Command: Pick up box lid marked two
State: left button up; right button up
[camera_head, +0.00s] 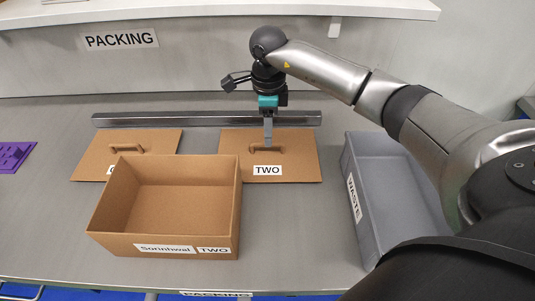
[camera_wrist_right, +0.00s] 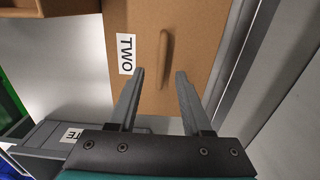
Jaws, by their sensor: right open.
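The box lid marked TWO (camera_head: 300,165) is a flat brown panel lying on the table behind the open box, with a raised handle across its middle. My right gripper (camera_head: 268,143) hangs above this lid with its fingers pointing down. In the right wrist view the gripper (camera_wrist_right: 160,78) is open and empty. My left gripper is not in view.
An open empty brown box (camera_head: 170,245) labelled TWO stands in front. Another lid (camera_head: 90,160) lies at left, its label partly hidden. A grey WASTE bin (camera_head: 362,235) stands at right. A metal bar (camera_head: 200,119) runs behind the lids. A purple piece (camera_head: 12,155) lies far left.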

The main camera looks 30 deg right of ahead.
aim_at(268, 150)
jog(key=shift+w+f, duration=0.15)
jog(key=shift+f, duration=2.6)
jog(key=shift+c, duration=0.2)
grip_shut()
